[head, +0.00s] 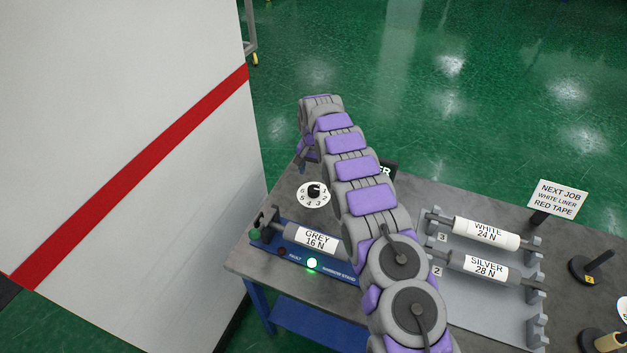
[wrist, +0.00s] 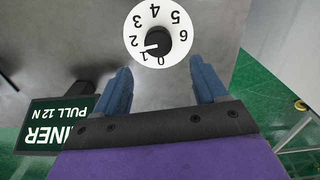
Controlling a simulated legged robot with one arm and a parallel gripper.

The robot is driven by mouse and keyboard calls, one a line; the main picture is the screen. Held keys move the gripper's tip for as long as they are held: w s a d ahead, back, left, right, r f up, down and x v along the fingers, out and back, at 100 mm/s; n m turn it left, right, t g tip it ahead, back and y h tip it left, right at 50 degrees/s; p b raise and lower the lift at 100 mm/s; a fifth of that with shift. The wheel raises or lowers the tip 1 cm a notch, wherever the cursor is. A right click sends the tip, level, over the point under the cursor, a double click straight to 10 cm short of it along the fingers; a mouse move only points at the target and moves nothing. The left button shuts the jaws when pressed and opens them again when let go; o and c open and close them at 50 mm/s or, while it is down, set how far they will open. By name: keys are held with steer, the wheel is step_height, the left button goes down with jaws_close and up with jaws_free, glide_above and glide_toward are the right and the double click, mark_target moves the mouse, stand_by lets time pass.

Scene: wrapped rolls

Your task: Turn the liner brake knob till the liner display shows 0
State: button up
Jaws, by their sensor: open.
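The liner brake knob (wrist: 158,42) is a dark round knob on a white dial numbered 0 to 6. In the wrist view its white pointer points left, near the 1 and 2. The knob also shows on the table in the head view (head: 314,190). My gripper (wrist: 160,72) is open and empty, its blue fingers apart and the knob ahead of the gap between them. In the head view my gripper (head: 304,166) hangs above the far side of the dial. The liner display (wrist: 58,122) appears upside down, partly cut off, and reads PULL 12 N.
A grey roll (head: 315,240) marked 16 N lies on a blue narrow stand (head: 285,255) with a lit green lamp, near the dial. White (head: 487,233) and silver (head: 484,266) rolls sit in a rack at right. A white panel (head: 120,150) stands at left.

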step_height(320, 180, up, 8)
steer(key=shift+r+p, duration=0.25)
steer(key=shift+p, duration=0.1)
steer(key=shift+a, duration=0.1)
